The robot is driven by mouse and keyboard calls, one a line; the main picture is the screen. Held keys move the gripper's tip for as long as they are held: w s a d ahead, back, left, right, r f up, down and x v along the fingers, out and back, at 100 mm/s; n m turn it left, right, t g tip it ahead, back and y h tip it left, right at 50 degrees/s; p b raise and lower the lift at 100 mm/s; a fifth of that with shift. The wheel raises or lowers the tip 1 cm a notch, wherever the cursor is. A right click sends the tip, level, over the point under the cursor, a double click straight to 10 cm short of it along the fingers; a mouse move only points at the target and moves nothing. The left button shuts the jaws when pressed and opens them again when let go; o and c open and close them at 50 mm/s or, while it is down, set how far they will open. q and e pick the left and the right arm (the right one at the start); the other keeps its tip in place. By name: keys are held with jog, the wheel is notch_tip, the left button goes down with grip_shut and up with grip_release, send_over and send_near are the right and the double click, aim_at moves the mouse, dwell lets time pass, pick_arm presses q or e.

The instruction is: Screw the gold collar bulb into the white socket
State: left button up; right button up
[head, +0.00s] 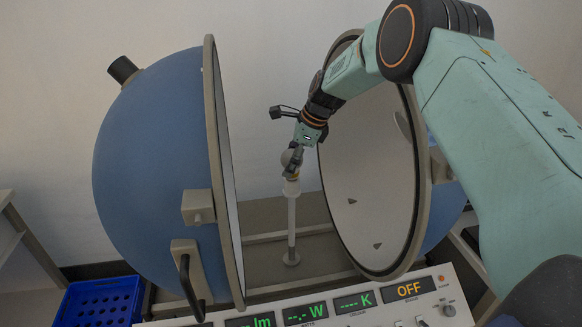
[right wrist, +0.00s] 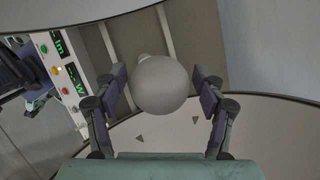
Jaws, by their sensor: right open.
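A pale round bulb (right wrist: 161,86) sits between the fingers of my right gripper (right wrist: 160,88) in the right wrist view. The fingers are open, with a narrow gap on each side of the globe. In the head view the bulb (head: 287,157) is at the top of a thin white post, partly covered by my right gripper (head: 292,163). The white socket (head: 291,188) is at the top of the post, directly below the bulb. The bulb's collar is hidden, so its colour and how it sits in the socket cannot be told. My left gripper is out of view.
A blue sphere stands open in two halves, the left half (head: 150,160) and right half (head: 375,170) flanking the post. A control panel (head: 330,310) with green readouts and an "OFF" display is in front. A blue crate (head: 98,303) is at lower left.

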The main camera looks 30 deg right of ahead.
jog(key=n, duration=0.2)
jog(key=n+g+y+b, duration=0.1)
jog(key=n, duration=0.2)
jog(key=shift+f+g, duration=0.1)
jog(key=shift+g, duration=0.2)
jog(key=shift+n+g+y+b, duration=0.3)
jog(key=shift+n+g+b, duration=0.1)
jog(key=shift+n, duration=0.8)
jog(key=shift+p, duration=0.35)
